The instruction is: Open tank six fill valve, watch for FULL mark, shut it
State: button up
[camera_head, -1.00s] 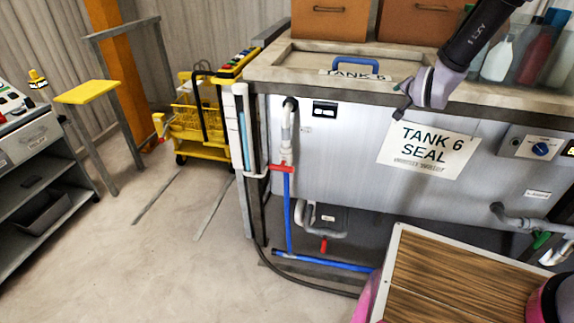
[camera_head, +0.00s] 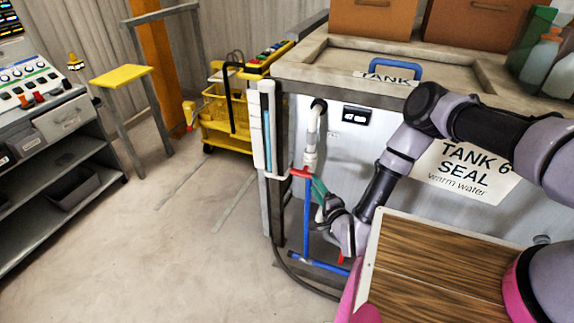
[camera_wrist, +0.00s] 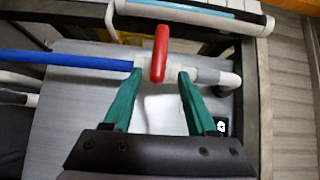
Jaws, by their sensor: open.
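The tank six fill valve has a red handle (camera_head: 301,172) on the pipe at the tank's left front corner, with white pipe above and a blue pipe (camera_head: 307,215) below. The handle lies crosswise to the pipe. In the wrist view the red handle (camera_wrist: 160,52) stands in line with the gap between my fingertips. My gripper (camera_head: 313,184) has green fingers and is open; in the wrist view my gripper (camera_wrist: 160,74) shows a clear gap. I cannot tell whether the fingers touch the handle. The sight tube (camera_head: 267,130) shows blue; its FULL mark is not readable.
The TANK 6 SEAL sign (camera_head: 465,170) is on the tank front, partly behind my arm. A wood-topped surface (camera_head: 430,270) is at lower right. A yellow cart (camera_head: 225,110) and yellow stand (camera_head: 121,76) are at left. A control console (camera_head: 35,90) is at far left. Floor between is clear.

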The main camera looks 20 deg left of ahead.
aim_at(304, 172)
jog(key=shift+s+a+f+y, duration=0.15)
jog(key=shift+s+a+y, duration=0.15)
jog(key=shift+a, duration=0.25)
jog(key=x, duration=1)
jog(key=shift+w+a+f, duration=0.1)
jog(key=shift+w+a, duration=0.05)
grip_shut()
